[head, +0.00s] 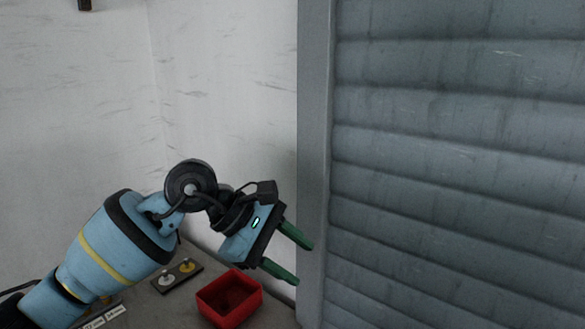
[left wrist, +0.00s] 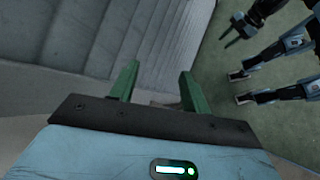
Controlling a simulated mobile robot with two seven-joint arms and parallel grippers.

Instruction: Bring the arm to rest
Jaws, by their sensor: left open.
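My left arm comes in from the left in the head view. Its left gripper (head: 302,264) is open, with two green fingers apart and nothing between them. It hangs in the air, tilted down to the right, in front of the grey ribbed shutter's edge. In the left wrist view the same left gripper (left wrist: 160,70) shows its empty fingers spread. What looks like my right gripper (left wrist: 236,30), with a green finger, shows small at the upper right of the left wrist view.
A red open bin (head: 258,300) stands on the table below the left gripper. A dark plate (head: 177,278) with a white and a yellow knob lies left of it. The ribbed grey shutter (head: 460,170) fills the right side. White walls (head: 230,90) stand behind.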

